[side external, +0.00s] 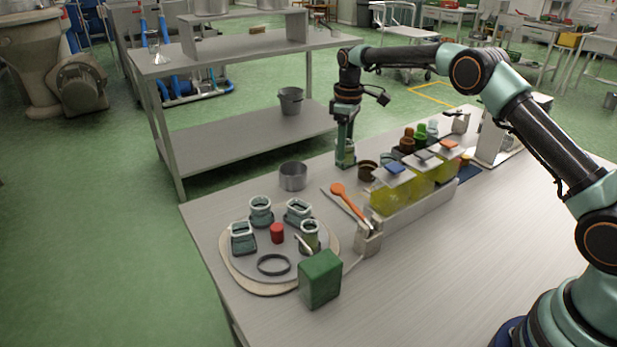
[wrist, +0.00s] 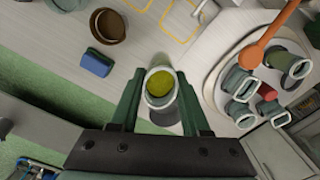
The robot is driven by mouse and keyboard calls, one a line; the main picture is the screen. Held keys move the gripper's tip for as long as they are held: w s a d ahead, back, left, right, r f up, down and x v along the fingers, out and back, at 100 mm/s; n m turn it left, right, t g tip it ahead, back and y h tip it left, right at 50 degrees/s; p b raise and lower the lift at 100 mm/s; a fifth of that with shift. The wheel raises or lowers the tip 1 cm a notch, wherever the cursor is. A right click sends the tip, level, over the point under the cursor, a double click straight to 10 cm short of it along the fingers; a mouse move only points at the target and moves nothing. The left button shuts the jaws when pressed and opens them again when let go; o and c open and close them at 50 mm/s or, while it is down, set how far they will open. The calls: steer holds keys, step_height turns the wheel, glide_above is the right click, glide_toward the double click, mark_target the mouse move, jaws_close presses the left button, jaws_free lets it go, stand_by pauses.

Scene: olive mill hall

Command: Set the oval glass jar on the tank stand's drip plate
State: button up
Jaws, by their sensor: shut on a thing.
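My gripper (side external: 345,160) is upright over the far side of the table, beyond the tanks. In the wrist view its two green fingers (wrist: 159,98) are shut on a glass jar (wrist: 160,88) with a pale oval rim; yellow-green shows inside. In the side view the fingers mostly hide this jar. I cannot tell how high it is above the table. The tank stand (side external: 425,203) is a long pale base carrying yellow-green tanks (side external: 392,198) with small coloured lids, right of and nearer than my gripper. I cannot clearly make out its drip plate.
A round board (side external: 238,268) holds several jars, a red cylinder (side external: 277,233) and a dark ring (side external: 274,265). A green box (side external: 320,279) stands at its near edge. An orange spoon (side external: 347,200) lies by the stand. A metal pot (side external: 292,176) is left of my gripper. The right foreground table is clear.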

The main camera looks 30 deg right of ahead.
steer(key=shift+f, duration=4.15)
steer(key=shift+f, duration=0.35)
steer(key=o, duration=1.1)
steer(key=o, duration=0.3)
steer(key=shift+r, duration=3.55)
